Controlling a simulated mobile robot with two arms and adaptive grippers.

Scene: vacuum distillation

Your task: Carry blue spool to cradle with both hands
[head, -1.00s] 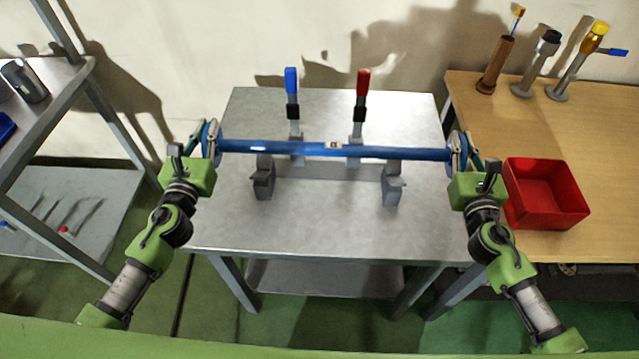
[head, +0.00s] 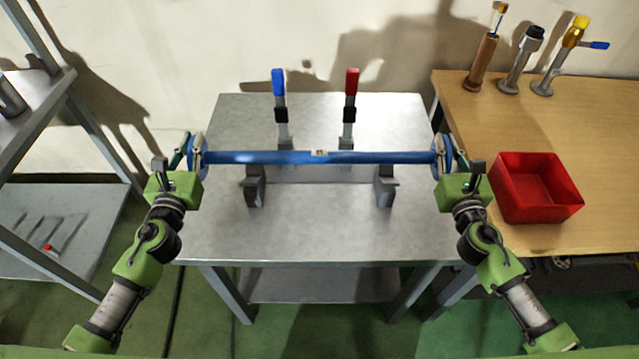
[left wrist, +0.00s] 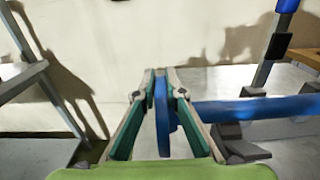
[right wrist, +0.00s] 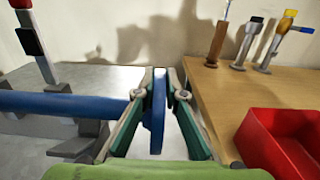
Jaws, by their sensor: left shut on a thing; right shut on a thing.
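The blue spool (head: 370,157) is a long blue pipe with a disc flange at each end, held level across the metal table. My left gripper (head: 192,152) is shut on its left flange, which shows between the fingers in the left wrist view (left wrist: 162,115). My right gripper (head: 446,155) is shut on its right flange, seen in the right wrist view (right wrist: 157,115). The cradle has a left grey support (head: 255,188) and a right grey support (head: 384,188) on the table. In the head view the pipe crosses just above them in the picture; the height gap cannot be told.
A blue-handled clamp (head: 279,85) and a red-handled clamp (head: 351,85) stand behind the pipe. A red bin (head: 510,205) and several upright tools, one a wooden-handled one (head: 482,65), are on the wooden table at right. A grey shelf (head: 75,215) stands at left. The metal table's front (head: 320,235) is clear.

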